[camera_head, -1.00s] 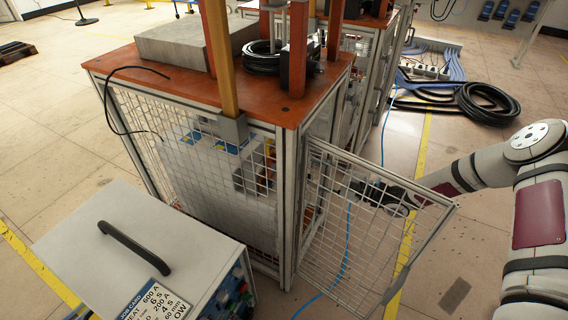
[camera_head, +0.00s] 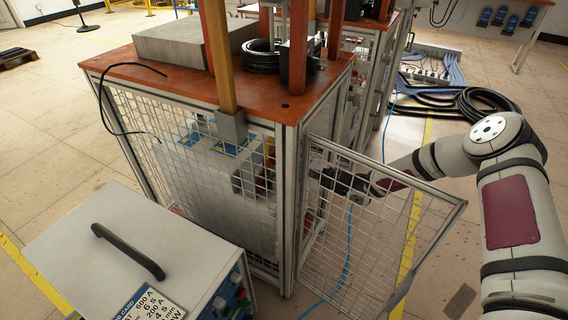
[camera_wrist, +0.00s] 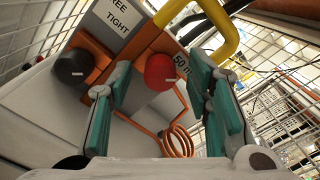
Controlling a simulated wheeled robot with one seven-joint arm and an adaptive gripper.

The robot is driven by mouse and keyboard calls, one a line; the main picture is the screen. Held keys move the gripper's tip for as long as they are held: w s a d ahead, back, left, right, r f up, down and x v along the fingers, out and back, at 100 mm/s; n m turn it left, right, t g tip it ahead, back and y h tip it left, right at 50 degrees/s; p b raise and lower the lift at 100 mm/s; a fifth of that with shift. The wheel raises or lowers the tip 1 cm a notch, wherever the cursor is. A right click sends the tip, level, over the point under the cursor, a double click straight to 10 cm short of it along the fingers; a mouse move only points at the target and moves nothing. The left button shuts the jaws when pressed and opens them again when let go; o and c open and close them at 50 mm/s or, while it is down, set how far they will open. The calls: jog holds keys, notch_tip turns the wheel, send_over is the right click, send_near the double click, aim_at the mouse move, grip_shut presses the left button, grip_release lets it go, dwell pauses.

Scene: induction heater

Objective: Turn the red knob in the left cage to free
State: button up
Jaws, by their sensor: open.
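The red knob (camera_wrist: 160,72) is round and shows between my fingers in the wrist view, beyond the fingertips. A white mark shows on its face. My gripper (camera_wrist: 158,80) is open, its teal fingers on either side of the knob; I cannot tell if they touch it. A sign reading "TIGHT", with a cut-off word ending in "REE" above it (camera_wrist: 118,18), is at the upper left. In the head view my gripper (camera_head: 325,178) is at the open side of the mesh cage (camera_head: 205,195), behind the open mesh door (camera_head: 375,235); the knob is hidden there.
A black knob (camera_wrist: 75,67) sits left of the red one. A thick yellow pipe (camera_wrist: 222,25) arches above, and a copper coil (camera_wrist: 178,140) lies below. Cage mesh flanks both sides. A grey box with a black handle (camera_head: 130,250) stands in front of the cage.

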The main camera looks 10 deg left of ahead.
grip_shut()
jog(key=shift+n, duration=0.4)
jog(key=shift+d+f+n+p, duration=0.1)
jog(key=shift+n+p, duration=2.65)
jog(key=shift+n, duration=1.5)
jog(key=shift+f+n+p, duration=0.1)
jog(key=shift+n+p, duration=2.65)
jog(key=shift+n, duration=1.5)
grip_release()
